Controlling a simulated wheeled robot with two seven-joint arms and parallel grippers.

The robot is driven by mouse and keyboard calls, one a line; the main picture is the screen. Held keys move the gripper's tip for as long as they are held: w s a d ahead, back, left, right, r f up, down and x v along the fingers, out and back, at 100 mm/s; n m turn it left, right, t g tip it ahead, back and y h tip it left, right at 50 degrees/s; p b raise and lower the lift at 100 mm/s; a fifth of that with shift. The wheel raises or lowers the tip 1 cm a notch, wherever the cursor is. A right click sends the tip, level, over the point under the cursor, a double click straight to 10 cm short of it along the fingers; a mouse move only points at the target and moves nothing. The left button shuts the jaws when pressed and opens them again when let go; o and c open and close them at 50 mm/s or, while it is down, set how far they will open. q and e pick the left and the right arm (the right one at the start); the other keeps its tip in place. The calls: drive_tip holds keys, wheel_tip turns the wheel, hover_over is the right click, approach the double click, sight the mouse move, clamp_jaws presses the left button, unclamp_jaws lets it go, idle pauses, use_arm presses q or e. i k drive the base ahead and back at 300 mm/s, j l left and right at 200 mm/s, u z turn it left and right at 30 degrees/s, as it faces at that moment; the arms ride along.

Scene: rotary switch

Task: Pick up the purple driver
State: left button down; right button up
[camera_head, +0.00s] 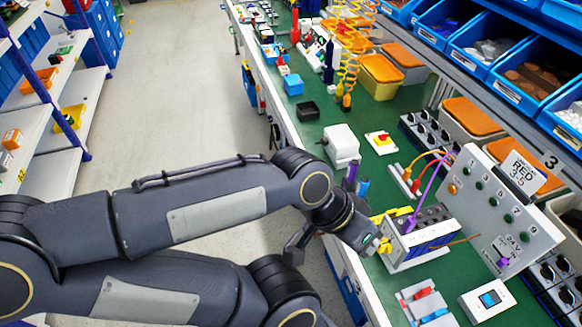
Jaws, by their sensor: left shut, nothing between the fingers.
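What looks like the purple driver (351,173) stands upright as a small purple handle beside a blue one (363,189), near the left edge of the green bench, just past my arm. Its lower part is hidden behind my wrist. My left gripper (373,243) is to the right of and nearer than the purple handle, by the yellow parts at the left end of a grey terminal box. It is shut and empty, apart from the purple handle. Its fingertips are small and hard to make out. My right gripper cannot be made out.
A white box (341,145) and red-yellow switch (381,141) sit farther back. Blue bins (492,50) line the right. The floor aisle (190,90) is clear.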

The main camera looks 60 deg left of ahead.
sight(353, 169)
drive_tip(key=u, duration=1.55)
drive_tip(key=i+j, duration=0.2)
drive_tip(key=i+j+z, duration=0.15)
drive_tip(key=j, duration=0.25)
drive_tip(key=i+j, duration=0.2)
drive_tip(key=j, duration=0.15)
drive_tip(key=i+j+z, duration=0.1)
drive_tip(key=j, duration=0.25)
drive_tip(key=i+j, duration=0.25)
drive_tip(key=j+z, duration=0.05)
